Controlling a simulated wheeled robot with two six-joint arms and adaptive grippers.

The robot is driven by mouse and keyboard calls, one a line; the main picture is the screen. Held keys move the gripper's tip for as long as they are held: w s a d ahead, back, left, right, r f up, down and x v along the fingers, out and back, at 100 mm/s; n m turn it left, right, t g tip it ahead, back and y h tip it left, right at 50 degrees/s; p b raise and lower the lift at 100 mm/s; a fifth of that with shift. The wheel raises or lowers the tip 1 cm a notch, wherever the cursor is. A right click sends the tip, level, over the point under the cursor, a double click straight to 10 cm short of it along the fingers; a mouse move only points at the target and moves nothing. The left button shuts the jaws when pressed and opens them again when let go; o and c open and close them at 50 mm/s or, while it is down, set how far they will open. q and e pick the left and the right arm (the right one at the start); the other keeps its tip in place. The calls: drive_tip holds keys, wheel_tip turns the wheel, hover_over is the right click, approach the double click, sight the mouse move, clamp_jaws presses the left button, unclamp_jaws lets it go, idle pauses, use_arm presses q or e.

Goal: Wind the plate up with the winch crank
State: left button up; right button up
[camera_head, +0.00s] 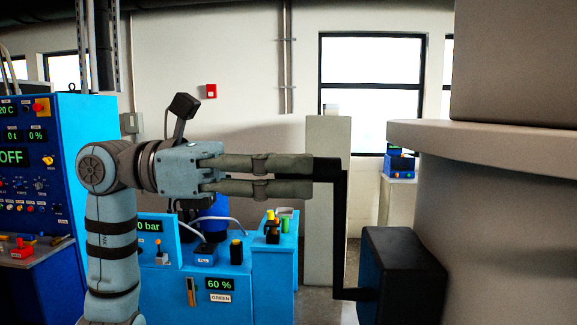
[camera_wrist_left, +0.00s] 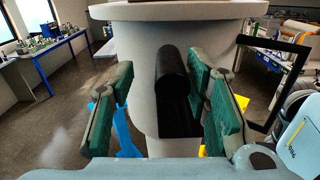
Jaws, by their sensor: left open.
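The winch crank has a black handle (camera_head: 329,169) at the top of a thin black crank arm (camera_head: 341,240). The crank arm runs down to a black winch box (camera_head: 402,272) on the side of a large grey drum. My left gripper (camera_head: 308,175) points right, with its fingertips at the near end of the handle. The jaws are open. I cannot make out the plate. My right gripper is not in view.
The grey drum (camera_head: 480,220) with its protruding rim (camera_head: 490,146) fills the right side. A blue control panel (camera_head: 40,160) stands at the left. Low blue consoles (camera_head: 270,265) are behind my left arm. A pale pillar (camera_head: 322,215) stands behind the crank.

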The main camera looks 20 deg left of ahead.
use_arm(q)
drive_tip(key=shift+c, duration=0.3)
drive_tip(key=shift+s+d+r, duration=0.1)
drive_tip(key=shift+s, duration=0.2)
clamp_jaws()
drive_tip(key=shift+w, duration=0.1)
